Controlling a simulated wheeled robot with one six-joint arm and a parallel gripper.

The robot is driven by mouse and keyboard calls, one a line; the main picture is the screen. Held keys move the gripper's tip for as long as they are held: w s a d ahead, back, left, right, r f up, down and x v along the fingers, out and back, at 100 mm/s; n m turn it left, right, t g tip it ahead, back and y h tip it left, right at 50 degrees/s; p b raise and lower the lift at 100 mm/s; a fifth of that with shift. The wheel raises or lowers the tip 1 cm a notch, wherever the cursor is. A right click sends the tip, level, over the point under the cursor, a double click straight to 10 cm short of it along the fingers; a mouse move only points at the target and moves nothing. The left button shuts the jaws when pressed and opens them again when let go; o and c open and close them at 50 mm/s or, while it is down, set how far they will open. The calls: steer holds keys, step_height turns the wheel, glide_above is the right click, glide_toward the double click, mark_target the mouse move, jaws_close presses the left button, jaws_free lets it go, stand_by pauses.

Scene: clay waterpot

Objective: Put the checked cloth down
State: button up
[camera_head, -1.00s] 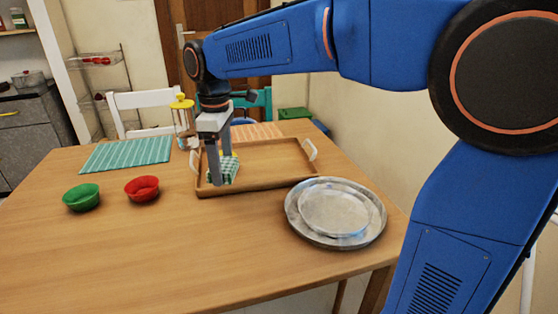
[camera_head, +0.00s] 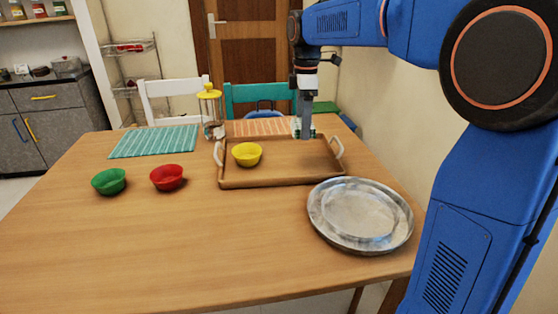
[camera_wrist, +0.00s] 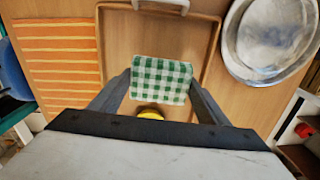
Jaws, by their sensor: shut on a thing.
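My gripper (camera_head: 304,135) is shut on the green-and-white checked cloth (camera_wrist: 160,80), which spans between the two fingers in the wrist view. In the head view the cloth is mostly hidden by the fingers, with only small green-and-white bits showing beside them. The gripper points down over the back right part of the wooden tray (camera_head: 281,181). The tray also lies beneath the cloth in the wrist view (camera_wrist: 205,30). How far the cloth is above the tray is hard to tell.
A yellow bowl (camera_head: 247,154) stands in the tray's left part. Red (camera_head: 167,177) and green (camera_head: 109,181) bowls stand left of the tray. Metal plates (camera_head: 360,214) lie at front right. A jar with a yellow lid (camera_head: 210,106) stands behind. The table's front left is clear.

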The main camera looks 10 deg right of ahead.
mark_target(306, 158)
steer(key=shift+w+d+r, duration=0.1)
steer(key=shift+w+d, duration=0.15)
steer(key=shift+d, duration=0.25)
steer(key=shift+w+d, duration=0.25)
steer(key=shift+d, duration=0.2)
steer(key=shift+d+f, duration=0.1)
steer(key=shift+f, duration=4.85)
steer(key=o, duration=1.2)
steer(key=shift+o, duration=0.2)
step_height(306, 158, up, 12)
steer(key=shift+r, duration=0.1)
